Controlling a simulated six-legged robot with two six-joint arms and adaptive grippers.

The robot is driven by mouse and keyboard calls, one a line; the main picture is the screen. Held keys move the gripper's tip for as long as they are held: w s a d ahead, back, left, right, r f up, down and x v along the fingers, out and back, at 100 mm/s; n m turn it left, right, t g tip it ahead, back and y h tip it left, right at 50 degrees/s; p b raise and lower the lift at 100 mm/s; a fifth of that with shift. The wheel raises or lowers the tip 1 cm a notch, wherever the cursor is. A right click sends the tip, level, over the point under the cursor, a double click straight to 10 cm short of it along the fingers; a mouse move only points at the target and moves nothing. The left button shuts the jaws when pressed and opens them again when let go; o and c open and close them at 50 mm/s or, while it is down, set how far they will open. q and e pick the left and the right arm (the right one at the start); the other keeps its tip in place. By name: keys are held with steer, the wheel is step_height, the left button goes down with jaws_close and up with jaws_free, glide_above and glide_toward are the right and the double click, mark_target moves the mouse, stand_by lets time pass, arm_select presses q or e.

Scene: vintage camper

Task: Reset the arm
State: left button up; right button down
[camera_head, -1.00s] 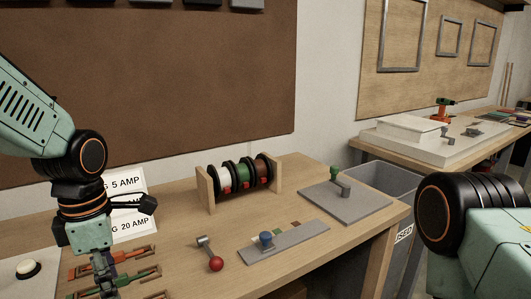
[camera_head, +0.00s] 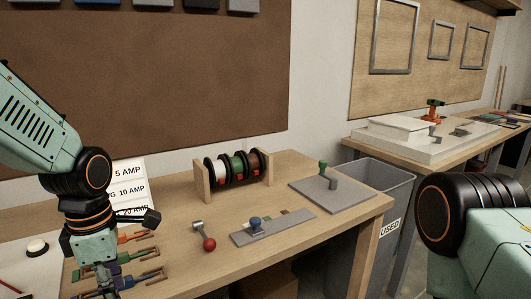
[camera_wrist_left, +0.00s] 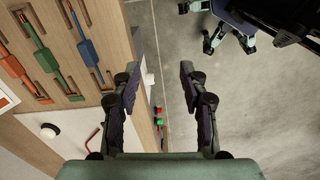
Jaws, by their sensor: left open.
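My left gripper (camera_head: 106,285) hangs pointing down at the lower left of the head view, over the bench's near left part. In the left wrist view its two fingers (camera_wrist_left: 160,76) are spread apart with nothing between them. Bare grey floor and the bench's edge show beyond them. Only the upper part of my right arm (camera_head: 462,225) shows at the right of the head view; its gripper is out of view.
Orange, green and blue pieces (camera_wrist_left: 44,58) lie in a wooden board beside the left fingers. The workbench (camera_head: 180,235) holds a spool rack (camera_head: 234,174), a red-knobbed lever (camera_head: 208,244) and a grey plate (camera_head: 335,197). A grey bin (camera_head: 385,185) stands right of the bench.

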arm_select(q)
steer(key=s+d+f+m+b, duration=0.15)
steer(key=s+f+m, duration=0.35)
steer(key=f, duration=0.6)
steer(key=s+d+f+m+b, duration=0.15)
steer(key=s+f+m, duration=0.35)
steer(key=f, duration=0.6)
steer(key=s+f+m+b, duration=0.2)
steer(key=s+f+m, duration=0.9)
steer(key=s+m, duration=0.1)
steer(key=shift+s+d+f+m, duration=0.2)
steer(key=shift+s+f+m, duration=0.15)
steer(key=shift+s, duration=0.55)
